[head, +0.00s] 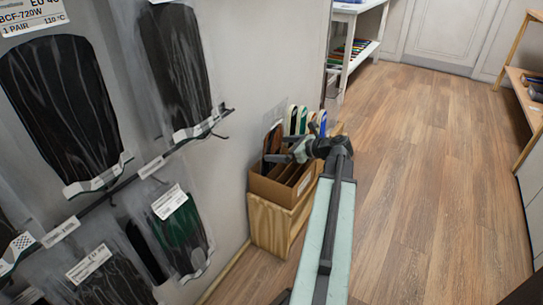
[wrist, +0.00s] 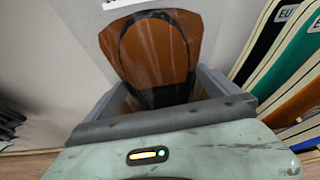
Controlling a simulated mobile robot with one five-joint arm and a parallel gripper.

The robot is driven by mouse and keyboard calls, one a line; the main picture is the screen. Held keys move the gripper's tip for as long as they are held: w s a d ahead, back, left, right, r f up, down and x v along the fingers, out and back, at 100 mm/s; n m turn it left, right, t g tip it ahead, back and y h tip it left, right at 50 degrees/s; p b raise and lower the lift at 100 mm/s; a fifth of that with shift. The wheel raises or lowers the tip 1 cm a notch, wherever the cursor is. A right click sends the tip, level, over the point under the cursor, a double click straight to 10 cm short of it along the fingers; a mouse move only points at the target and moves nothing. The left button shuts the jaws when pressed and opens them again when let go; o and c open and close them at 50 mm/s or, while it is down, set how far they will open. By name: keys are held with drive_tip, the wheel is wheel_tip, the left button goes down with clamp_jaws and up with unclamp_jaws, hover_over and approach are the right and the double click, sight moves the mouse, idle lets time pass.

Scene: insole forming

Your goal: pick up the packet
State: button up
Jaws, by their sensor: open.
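A clear packet with a brown-orange insole (wrist: 160,50) stands upright ahead of my gripper in the wrist view. It also shows in the head view (head: 271,138) as a brown shape at the left of the cardboard box. My gripper (head: 284,152) is open just above that box. In the wrist view its two grey fingers (wrist: 160,92) lie to the left and right of the packet's lower part. Whether they touch it cannot be told. The packet's lower end is hidden behind my gripper.
The cardboard box (head: 268,190) with dividers sits on a wooden crate (head: 269,221) by the wall. Labelled insoles (wrist: 296,62) stand close on the right. Other packets (head: 62,105) hang from wall hooks at left. A white shelf (head: 351,52) stands behind; the wooden floor at right is clear.

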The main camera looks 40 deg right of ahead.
drive_tip(key=c, duration=1.4)
drive_tip(key=shift+c, duration=0.2)
drive_tip(key=shift+r, duration=0.1)
